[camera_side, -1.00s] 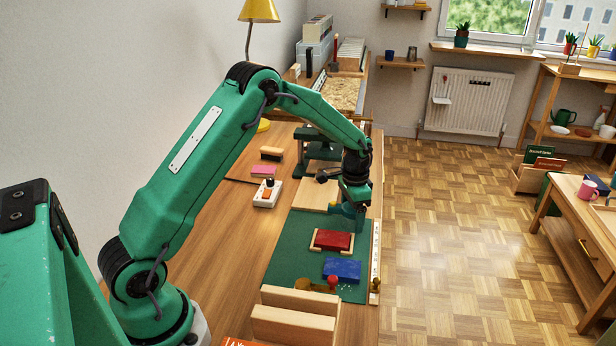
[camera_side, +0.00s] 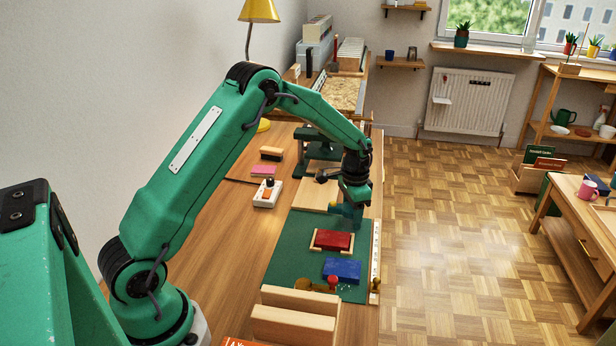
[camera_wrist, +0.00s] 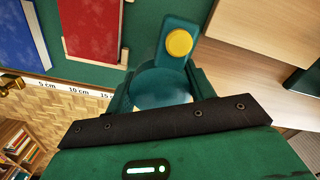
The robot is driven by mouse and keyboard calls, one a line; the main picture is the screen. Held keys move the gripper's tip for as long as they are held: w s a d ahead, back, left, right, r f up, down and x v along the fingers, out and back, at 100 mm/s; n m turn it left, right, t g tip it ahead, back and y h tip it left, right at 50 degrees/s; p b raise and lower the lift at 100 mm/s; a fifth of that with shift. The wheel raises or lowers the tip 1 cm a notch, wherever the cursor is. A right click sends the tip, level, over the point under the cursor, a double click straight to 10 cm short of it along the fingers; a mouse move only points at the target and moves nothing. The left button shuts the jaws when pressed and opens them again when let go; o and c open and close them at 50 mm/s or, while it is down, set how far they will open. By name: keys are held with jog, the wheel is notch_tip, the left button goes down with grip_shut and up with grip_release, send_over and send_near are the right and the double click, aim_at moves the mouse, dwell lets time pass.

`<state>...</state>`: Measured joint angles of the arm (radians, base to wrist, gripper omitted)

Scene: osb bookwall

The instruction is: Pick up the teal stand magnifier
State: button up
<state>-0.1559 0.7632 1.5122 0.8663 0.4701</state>
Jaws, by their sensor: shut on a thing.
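The teal stand magnifier (camera_wrist: 174,62) is between the jaws of my gripper (camera_wrist: 160,92) in the wrist view. It has a round ring at the jaws and a flat arm with a yellow disc pointing away from me. My gripper (camera_side: 353,200) is shut on it. In the side view the magnifier (camera_side: 344,211) shows as a small teal shape under the jaws, near the far right end of the green mat. Its lower part is partly hidden, and I cannot tell whether it touches the surface.
A red book (camera_side: 332,240) in a wooden holder and a blue book (camera_side: 342,269) lie on the green mat (camera_side: 290,245). A ruler strip (camera_side: 375,250) edges the mat. Wooden blocks (camera_side: 295,318) stand in front. A white switch box (camera_side: 267,193) is to the left.

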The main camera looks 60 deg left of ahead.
jog(key=shift+r, duration=0.15)
jog(key=shift+r, duration=0.5)
jog(key=r, duration=0.3)
jog(key=shift+d+r, duration=0.15)
jog(key=shift+d, duration=0.05)
jog(key=s+d+r, duration=0.4)
jog(key=d+r, duration=0.2)
jog(key=d, duration=0.4)
jog(key=shift+s+d+r, duration=0.15)
jog(key=shift+d+r, duration=0.05)
jog(key=shift+r, duration=0.05)
